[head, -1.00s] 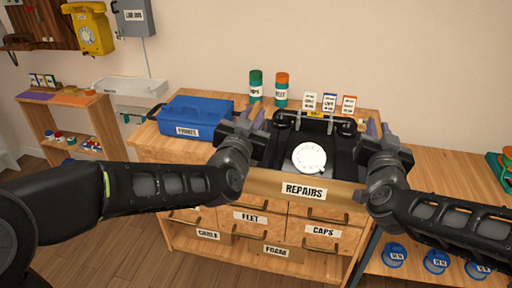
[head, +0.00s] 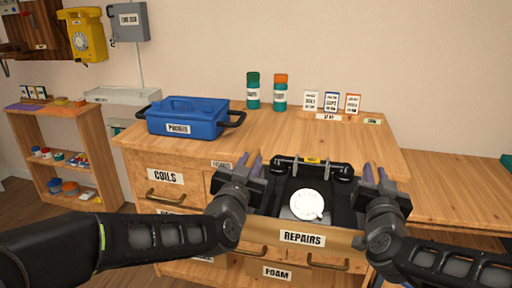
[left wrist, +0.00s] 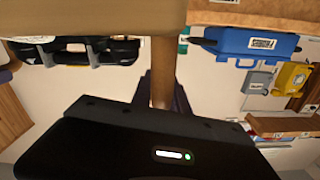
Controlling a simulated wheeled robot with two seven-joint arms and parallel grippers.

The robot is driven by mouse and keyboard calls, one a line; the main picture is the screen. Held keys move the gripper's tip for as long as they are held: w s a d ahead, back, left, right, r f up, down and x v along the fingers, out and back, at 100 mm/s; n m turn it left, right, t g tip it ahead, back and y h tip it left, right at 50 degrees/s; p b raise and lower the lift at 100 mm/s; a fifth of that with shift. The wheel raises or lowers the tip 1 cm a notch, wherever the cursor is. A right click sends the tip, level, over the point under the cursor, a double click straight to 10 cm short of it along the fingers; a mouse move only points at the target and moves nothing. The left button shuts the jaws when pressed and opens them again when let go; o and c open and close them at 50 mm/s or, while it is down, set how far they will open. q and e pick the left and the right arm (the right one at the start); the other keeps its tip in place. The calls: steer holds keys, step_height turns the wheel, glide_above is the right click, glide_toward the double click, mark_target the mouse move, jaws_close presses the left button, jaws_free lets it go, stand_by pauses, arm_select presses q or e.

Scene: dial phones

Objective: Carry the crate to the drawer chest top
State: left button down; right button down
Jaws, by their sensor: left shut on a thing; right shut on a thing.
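A wooden crate labelled REPAIRS (head: 265,231) holds a black dial phone (head: 285,197) with a white dial. My left gripper (head: 250,172) is shut on the crate's left side, and my right gripper (head: 373,177) is shut on its right side. The crate is held up roughly level in front of the drawer chest and hides part of its drawers. The drawer chest top (head: 270,140) shows bare wood behind the crate. In the left wrist view, part of the crate wall (left wrist: 75,22) shows close up.
A blue PHONES crate (head: 205,124) stands on the left of the chest top. Two capped bottles (head: 253,93) (head: 280,95) and a small card stand (head: 335,117) are at the back. The middle of the top is clear. A lower wooden bench (head: 460,190) adjoins at right.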

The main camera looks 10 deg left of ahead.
arm_select(q)
steer(key=shift+f+b, duration=1.45)
steer(key=shift+f, duration=0.4)
steer(key=shift+r, duration=0.15)
